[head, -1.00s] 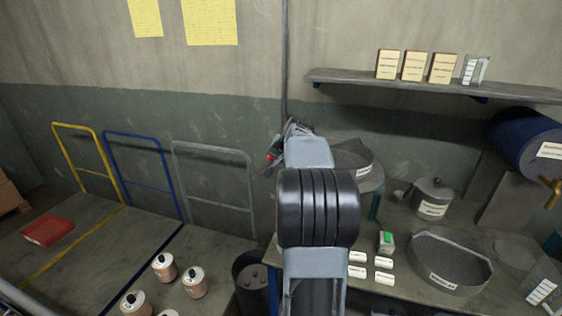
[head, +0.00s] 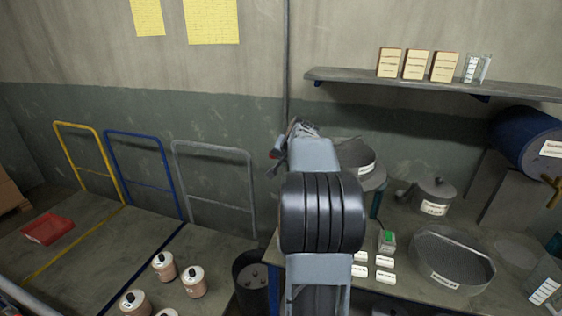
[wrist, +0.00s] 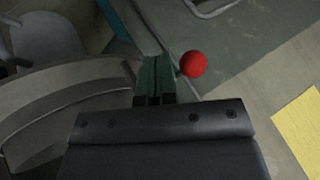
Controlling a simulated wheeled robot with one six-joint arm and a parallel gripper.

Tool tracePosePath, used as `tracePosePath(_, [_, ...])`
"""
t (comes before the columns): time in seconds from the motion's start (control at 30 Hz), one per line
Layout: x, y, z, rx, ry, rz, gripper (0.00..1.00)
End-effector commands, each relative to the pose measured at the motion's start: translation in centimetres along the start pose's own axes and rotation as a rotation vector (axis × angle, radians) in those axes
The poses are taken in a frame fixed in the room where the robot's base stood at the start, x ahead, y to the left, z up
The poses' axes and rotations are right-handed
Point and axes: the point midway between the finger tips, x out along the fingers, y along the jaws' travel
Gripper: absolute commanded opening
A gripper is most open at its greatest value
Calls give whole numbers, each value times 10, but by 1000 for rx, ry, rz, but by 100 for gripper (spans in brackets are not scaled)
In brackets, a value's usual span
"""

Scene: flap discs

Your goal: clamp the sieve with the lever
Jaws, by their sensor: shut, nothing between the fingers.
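The sieve (head: 352,155), a grey round pan with a white label, sits on a stand at the back of the bench, partly hidden behind my arm. Its curved grey wall (wrist: 60,100) fills the left of the wrist view. The lever's red ball knob (wrist: 193,64) shows just right of my fingertips; it also shows in the head view (head: 274,154), left of my wrist. My gripper (wrist: 153,75) is shut and empty, its green fingers between the sieve wall and the knob. Whether the fingers touch the knob, I cannot tell. The lever's arm is mostly hidden.
Another large mesh sieve (head: 455,262), a lidded pot (head: 434,195), a green-topped device (head: 387,241) and small white labels (head: 360,257) are on the bench. A blue drum (head: 527,142) is at right. A shelf (head: 430,86) overhangs behind. A bin (head: 250,280) stands left of the bench.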

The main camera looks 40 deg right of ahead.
Motion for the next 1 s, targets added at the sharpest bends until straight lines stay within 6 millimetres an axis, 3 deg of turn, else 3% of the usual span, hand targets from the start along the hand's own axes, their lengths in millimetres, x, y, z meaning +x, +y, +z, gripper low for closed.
tracePosePath(0.1, [-5, 14, 8, -2, 4, -2, 0])
tracePosePath(0.3, [-50, 4, 10, -4, 5, -3, 0])
tracePosePath(0.53, [-85, -1, 14, -2, 5, -2, 0])
tracePosePath(0.73, [-100, -4, 16, -3, 3, -2, 0])
tracePosePath(1.0, [-103, -5, 16, -3, 2, -1, 0])
